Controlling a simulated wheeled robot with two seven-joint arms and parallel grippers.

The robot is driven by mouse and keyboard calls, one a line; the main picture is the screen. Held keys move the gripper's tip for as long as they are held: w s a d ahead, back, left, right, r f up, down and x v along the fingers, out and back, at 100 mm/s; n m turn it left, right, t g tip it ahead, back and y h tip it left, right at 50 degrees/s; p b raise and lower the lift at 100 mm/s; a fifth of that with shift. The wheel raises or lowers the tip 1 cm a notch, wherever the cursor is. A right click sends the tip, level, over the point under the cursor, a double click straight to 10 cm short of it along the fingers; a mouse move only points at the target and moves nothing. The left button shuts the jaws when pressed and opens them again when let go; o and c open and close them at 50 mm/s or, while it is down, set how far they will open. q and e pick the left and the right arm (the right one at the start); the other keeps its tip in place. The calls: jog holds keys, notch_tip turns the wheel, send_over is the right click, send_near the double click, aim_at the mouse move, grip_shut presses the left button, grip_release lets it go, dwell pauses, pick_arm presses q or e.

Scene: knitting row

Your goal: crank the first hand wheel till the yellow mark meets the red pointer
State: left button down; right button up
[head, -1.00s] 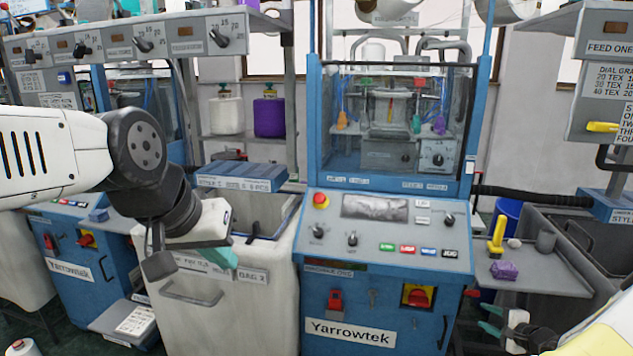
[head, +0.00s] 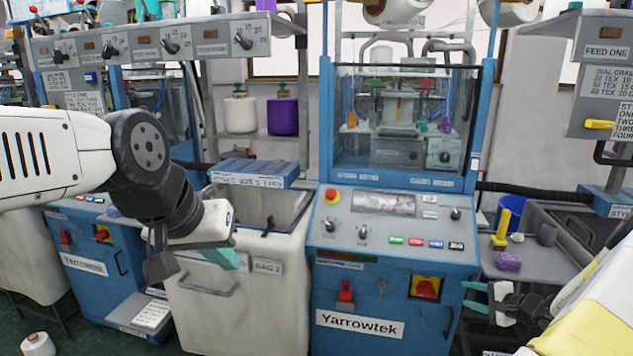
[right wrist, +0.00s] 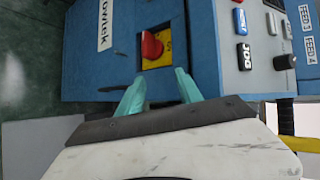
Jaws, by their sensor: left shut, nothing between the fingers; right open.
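I cannot make out a hand wheel in either view. The blue Yarrowtek knitting machine (head: 398,250) stands ahead, with a windowed upper part. Behind the window is a small upright yellow and red piece (head: 398,106), too small to tell whether it is the mark or pointer. My left gripper (head: 226,259) is shut and empty in front of the pale bag bin. My right gripper (head: 474,296) is open and empty at the machine's lower right side. In the right wrist view its teal fingers (right wrist: 158,92) are spread below the red switch on its yellow plate (right wrist: 154,48).
A grey side shelf (head: 520,265) right of the machine carries a yellow-handled tool (head: 501,230) and a purple block (head: 508,261). The pale bin (head: 240,310) stands left of the machine. A yarn cone (head: 38,344) is on the floor at lower left.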

jog(key=s+a+r+n+g+y, duration=0.1)
jog(key=s+a+r+n+g, duration=0.3)
jog(key=a+r, duration=0.7)
jog(key=a+r+n+g+y, duration=0.15)
jog(key=a+r+n, duration=0.35)
jog(key=a+r, duration=0.65)
jog(key=s+a+r+n+g+h, duration=0.1)
jog(key=s+a+r+n, duration=0.1)
jog(key=s+a+r, duration=0.3)
jog(key=s+a+r+n+g+h, duration=0.1)
jog(key=s+a+r+n+h, duration=0.2)
jog(key=s, duration=0.4)
jog(key=s+a+r+n+t+h, duration=0.1)
jog(key=s+r+t, duration=0.1)
jog(key=s, duration=1)
jog(key=shift+a+r, duration=0.2)
jog(key=shift+r, duration=0.55)
